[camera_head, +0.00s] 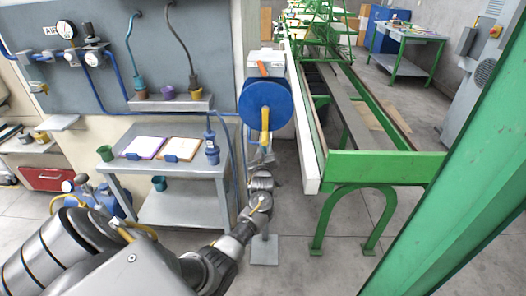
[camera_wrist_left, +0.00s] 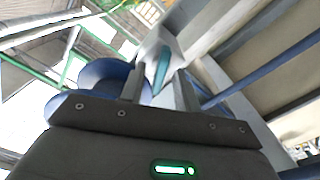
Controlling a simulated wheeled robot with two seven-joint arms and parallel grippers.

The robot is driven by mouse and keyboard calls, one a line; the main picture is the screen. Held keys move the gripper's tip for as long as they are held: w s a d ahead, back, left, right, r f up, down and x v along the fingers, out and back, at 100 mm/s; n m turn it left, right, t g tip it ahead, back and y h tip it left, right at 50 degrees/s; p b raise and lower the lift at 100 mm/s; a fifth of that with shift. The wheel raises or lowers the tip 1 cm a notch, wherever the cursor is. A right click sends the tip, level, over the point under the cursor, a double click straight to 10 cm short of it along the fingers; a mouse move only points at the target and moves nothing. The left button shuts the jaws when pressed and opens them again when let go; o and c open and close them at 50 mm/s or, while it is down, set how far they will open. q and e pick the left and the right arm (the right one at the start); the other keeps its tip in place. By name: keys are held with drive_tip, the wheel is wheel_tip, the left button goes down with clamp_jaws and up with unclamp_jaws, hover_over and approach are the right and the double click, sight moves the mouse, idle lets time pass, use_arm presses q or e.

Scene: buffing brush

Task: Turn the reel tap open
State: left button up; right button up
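My left gripper (camera_head: 262,158) is just below the reel and the yellow part. In the left wrist view its two fingers (camera_wrist_left: 160,88) are apart, with a teal bar-like part (camera_wrist_left: 162,68) visible beyond the gap. The blue reel (camera_wrist_left: 105,72) is to the left there. My right gripper is out of view.
The grey workbench (camera_head: 180,166) with clipboards and cups is left of the reel. A green-framed conveyor (camera_head: 385,165) stands right of it. A green beam (camera_head: 465,200) crosses the right foreground. Gauges and blue hoses hang on the wall panel.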

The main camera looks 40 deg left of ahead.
use_arm(q)
drive_tip(key=c, duration=0.6)
drive_tip(key=shift+a, duration=0.35)
clamp_jaws()
drive_tip(key=n+b, duration=0.2)
drive_tip(key=n, duration=0.2)
drive_tip(key=n+b, duration=0.1)
drive_tip(key=n, duration=0.3)
drive_tip(key=f+n+b, duration=0.1)
drive_tip(key=n+b, duration=0.1)
drive_tip(key=n, duration=0.2)
drive_tip(key=shift+s+d+b, duration=0.1)
drive_tip(key=shift+d+b, duration=0.15)
drive_tip(key=shift+b, duration=0.1)
drive_tip(key=o, duration=0.5)
unclamp_jaws()
drive_tip(key=shift+o, duration=0.5)
drive_tip(key=shift+r, duration=0.2)
